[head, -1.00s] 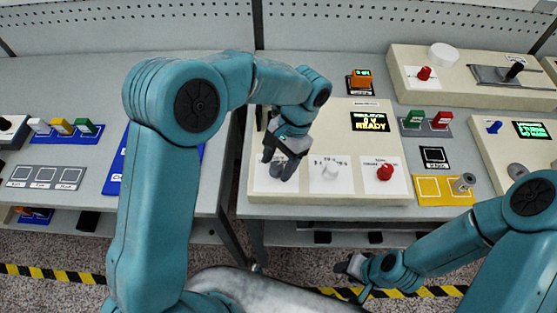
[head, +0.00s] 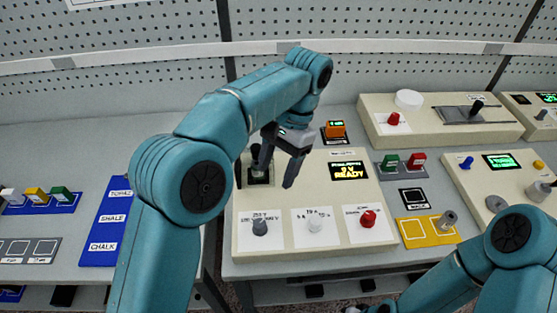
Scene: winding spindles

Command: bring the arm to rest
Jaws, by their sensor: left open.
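My left gripper (head: 276,170) is open and empty. It hangs over the left part of a cream control panel (head: 305,187), above a grey knob (head: 260,228) and in front of a black switch (head: 260,172) that it partly hides. The panel also carries a white knob (head: 315,225), a red knob (head: 368,219) and a display (head: 349,172) reading READY. My right arm (head: 490,255) is at the lower right; its gripper is almost wholly cut off by the bottom edge, so its jaws cannot be made out.
A blue board (head: 105,225) with TOPAZ, SHALE and CHALK labels lies left. A yellow plate (head: 425,230), a block with green and red pieces (head: 402,164) and further panels (head: 440,122) stand right. A pegboard wall (head: 400,60) closes the back.

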